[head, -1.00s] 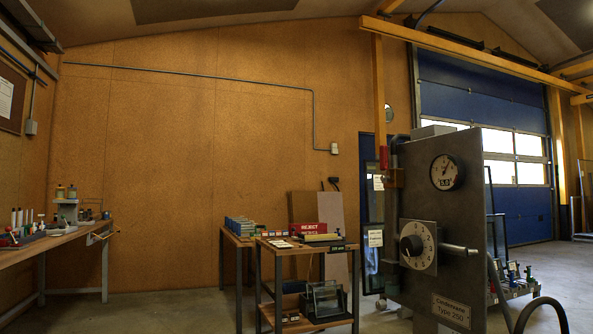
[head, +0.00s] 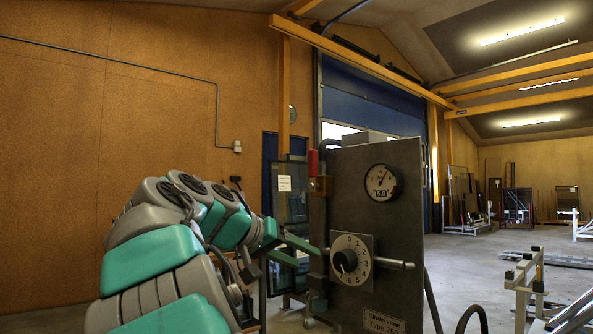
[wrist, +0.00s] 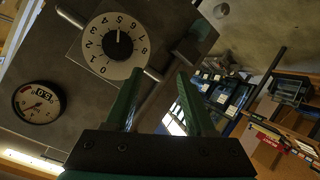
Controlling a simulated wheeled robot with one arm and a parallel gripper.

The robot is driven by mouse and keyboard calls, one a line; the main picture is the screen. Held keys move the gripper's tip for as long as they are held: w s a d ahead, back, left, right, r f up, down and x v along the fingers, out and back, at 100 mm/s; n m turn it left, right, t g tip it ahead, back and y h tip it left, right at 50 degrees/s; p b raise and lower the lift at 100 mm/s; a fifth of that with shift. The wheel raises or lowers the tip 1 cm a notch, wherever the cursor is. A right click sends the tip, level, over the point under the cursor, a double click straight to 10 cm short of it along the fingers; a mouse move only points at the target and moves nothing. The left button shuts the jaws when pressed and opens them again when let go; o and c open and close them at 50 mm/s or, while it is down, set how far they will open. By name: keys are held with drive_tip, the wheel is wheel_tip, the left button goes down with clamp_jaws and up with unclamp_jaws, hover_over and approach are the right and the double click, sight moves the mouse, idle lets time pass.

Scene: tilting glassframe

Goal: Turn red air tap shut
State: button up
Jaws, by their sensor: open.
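The red handle (head: 312,162), which looks like the air tap, stands upright at the upper left edge of the dark grey panel (head: 350,215) in the head view. A brown block (head: 319,186) sits just below it. My gripper (head: 310,259) is open, below the red handle and beside the numbered dial (head: 350,260). In the wrist view my gripper (wrist: 159,75) has its two green fingers apart, with the dial (wrist: 115,46) beyond them to the upper left. I cannot make out the red handle in the wrist view.
A round gauge (head: 380,182) is on the panel's upper right. A metal rod (head: 394,263) sticks out beside the dial. A dark hose (head: 472,317) curves up at the front right. Open floor (head: 470,265) lies to the right. Shelves with goods (wrist: 290,90) show at right in the wrist view.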

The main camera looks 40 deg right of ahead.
drive_tip(key=w+r+m+h, duration=0.3)
drive_tip(key=w+r, duration=0.1)
drive_tip(key=r, duration=0.7)
drive_tip(key=m+h+p, duration=0.1)
drive_tip(key=m+h, duration=0.1)
drive_tip(key=m, duration=0.2)
approach(310, 173)
drive_tip(key=d, duration=0.8)
drive_tip(key=shift+w+d, duration=0.25)
drive_tip(key=shift+w, duration=0.05)
clamp_jaws()
